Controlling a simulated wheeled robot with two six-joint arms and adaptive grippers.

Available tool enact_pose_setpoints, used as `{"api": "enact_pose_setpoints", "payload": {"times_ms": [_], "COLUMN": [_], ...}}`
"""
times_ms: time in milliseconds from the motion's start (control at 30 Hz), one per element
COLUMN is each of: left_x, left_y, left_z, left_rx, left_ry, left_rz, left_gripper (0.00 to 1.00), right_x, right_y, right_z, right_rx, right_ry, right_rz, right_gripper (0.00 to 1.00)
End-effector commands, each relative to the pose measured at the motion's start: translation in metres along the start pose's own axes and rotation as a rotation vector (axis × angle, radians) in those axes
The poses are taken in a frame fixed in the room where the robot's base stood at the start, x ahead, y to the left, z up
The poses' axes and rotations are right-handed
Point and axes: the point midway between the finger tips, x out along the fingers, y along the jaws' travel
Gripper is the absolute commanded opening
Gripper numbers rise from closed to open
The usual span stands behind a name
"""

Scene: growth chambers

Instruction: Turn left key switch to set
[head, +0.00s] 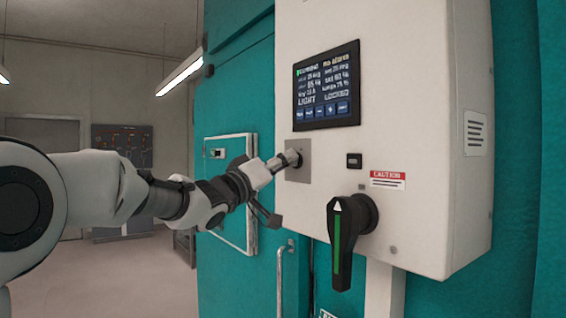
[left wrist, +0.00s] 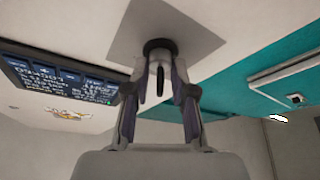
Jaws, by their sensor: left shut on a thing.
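The left key switch (head: 291,157) sits on a grey square plate (head: 300,172) on the front of the white control box, below the screen's left end. My left gripper (head: 282,161) reaches it from the left and is shut on it. In the left wrist view the switch's key (left wrist: 159,79) stands between my two fingers (left wrist: 159,95), with a dark round collar behind it on the plate. The fingers hide the key's sides. I cannot read any position marks around it. My right gripper does not show.
The screen (head: 327,86) reads "LOCKED" among other text. A black rotary handle (head: 345,235) with a green stripe sticks out below right of the switch. A red caution label (head: 387,180) is above it. A teal chamber with a white-framed panel (head: 229,155) stands behind my left arm.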

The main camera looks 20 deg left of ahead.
Motion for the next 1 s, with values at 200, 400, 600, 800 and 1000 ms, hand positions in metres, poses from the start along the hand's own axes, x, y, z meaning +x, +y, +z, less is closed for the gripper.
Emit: {"api": "enact_pose_setpoints", "payload": {"times_ms": [200,400,600,800,1000], "left_x": [0.000,0.001,0.001,0.001,0.001], "left_y": [0.000,-0.001,-0.001,-0.001,-0.001], "left_z": [0.000,0.000,0.000,-0.001,-0.001], "left_rx": [0.047,0.151,0.306,0.482,0.654], "left_ry": [-0.001,-0.002,-0.002,-0.001,-0.002], "left_rz": [0.020,0.063,0.127,0.200,0.272], "left_gripper": [0.00,0.00,0.00,0.00,0.00], "right_x": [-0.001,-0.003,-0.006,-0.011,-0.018], "right_y": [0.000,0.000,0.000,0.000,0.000], "right_z": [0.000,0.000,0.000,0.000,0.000], "right_rx": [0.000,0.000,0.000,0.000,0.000], "right_ry": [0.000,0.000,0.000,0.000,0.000], "right_rz": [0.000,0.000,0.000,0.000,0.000], "right_gripper": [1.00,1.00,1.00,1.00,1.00]}}
